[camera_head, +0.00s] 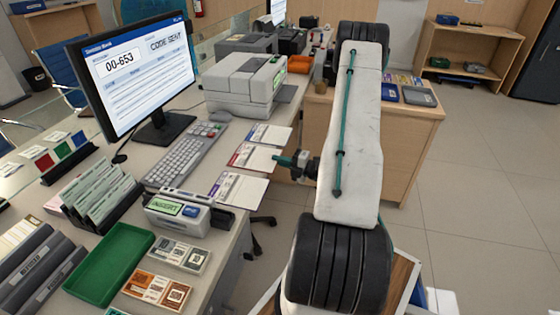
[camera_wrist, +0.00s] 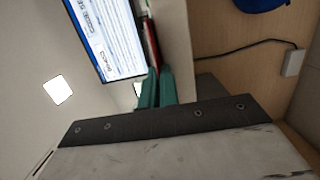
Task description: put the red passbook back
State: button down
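A red passbook-like card (camera_head: 43,161) stands at the left end of a dark holder on the counter's left side in the head view, beside a green and a blue one. My gripper (camera_head: 277,158) has teal fingers. It points left over the counter's right edge, by the middle slip. In the wrist view the fingers (camera_wrist: 157,88) lie close together, with nothing clearly seen between them. A thin red strip (camera_wrist: 152,45) shows beyond the fingertips there. I cannot tell whether it is a passbook or a slip's red band.
On the counter stand a monitor (camera_head: 140,75) reading "00-653" and "CODE SENT", a keyboard (camera_head: 187,155), a printer (camera_head: 245,84), a device (camera_head: 178,211) reading "INSERT" and a green tray (camera_head: 108,264). Three slips (camera_head: 254,157) lie along the right edge. Open floor (camera_head: 470,200) is at right.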

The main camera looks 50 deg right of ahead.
jog(key=shift+f, duration=0.1)
jog(key=c, duration=1.6)
grip_release()
jog(key=shift+c, duration=0.2)
